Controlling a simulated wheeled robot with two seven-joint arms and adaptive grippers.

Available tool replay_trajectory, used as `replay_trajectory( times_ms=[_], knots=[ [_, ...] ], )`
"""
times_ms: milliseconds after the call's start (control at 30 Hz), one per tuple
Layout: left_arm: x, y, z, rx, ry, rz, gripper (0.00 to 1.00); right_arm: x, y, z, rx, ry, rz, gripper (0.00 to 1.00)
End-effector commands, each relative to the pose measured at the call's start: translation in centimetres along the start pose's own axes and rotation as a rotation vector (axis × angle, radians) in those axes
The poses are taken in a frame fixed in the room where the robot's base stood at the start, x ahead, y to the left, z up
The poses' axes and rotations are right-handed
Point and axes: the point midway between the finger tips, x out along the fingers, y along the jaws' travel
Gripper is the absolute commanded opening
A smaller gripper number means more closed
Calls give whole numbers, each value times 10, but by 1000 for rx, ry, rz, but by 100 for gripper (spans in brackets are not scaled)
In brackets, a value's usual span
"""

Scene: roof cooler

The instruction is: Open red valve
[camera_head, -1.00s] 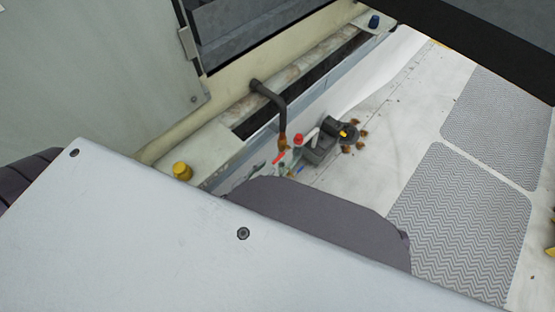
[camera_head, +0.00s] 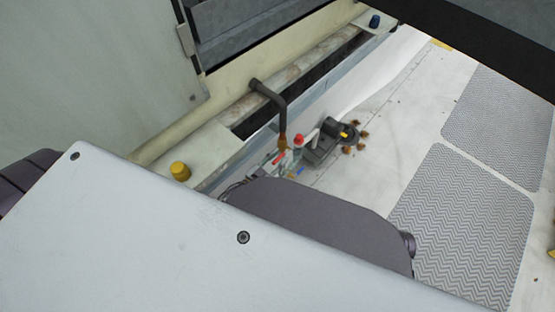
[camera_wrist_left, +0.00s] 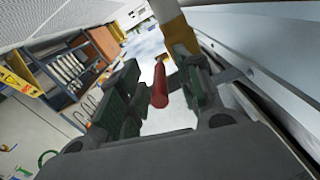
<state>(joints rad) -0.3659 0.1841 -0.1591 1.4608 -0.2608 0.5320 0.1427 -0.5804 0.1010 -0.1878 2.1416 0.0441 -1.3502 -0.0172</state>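The red valve handle (camera_head: 279,158) sits at the lower end of the bent dark pipe in the head view, small and partly hidden among the fittings. In the left wrist view the red handle (camera_wrist_left: 159,86) points toward the camera between my two fingers. My left gripper (camera_wrist_left: 158,98) is open around it, with a gap visible on each side. In the head view my left gripper (camera_head: 266,168) is small, beside the red handle, and mostly hidden behind my own arm. My right gripper is not in view.
A bent dark pipe (camera_head: 276,97) rises behind the valve. A red-capped fitting (camera_head: 299,141) and a dark grey device (camera_head: 321,148) stand just right of it. A yellow cap (camera_head: 180,171) is on the ledge at left. Patterned floor panels (camera_head: 465,220) lie at right.

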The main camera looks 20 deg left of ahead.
Motion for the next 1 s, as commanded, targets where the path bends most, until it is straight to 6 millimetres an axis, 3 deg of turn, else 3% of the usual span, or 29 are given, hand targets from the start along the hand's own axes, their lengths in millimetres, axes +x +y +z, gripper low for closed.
replay_trajectory(
  times_ms=[100, 367, 1000],
  knots=[
    [0, 0, 0, 0, 0, 0, 33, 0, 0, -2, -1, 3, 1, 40],
    [0, 0, 0, 0, 0, 0, 0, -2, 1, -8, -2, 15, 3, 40],
    [0, 0, 2, 0, 16, -3, 0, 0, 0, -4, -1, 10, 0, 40]
  ],
)
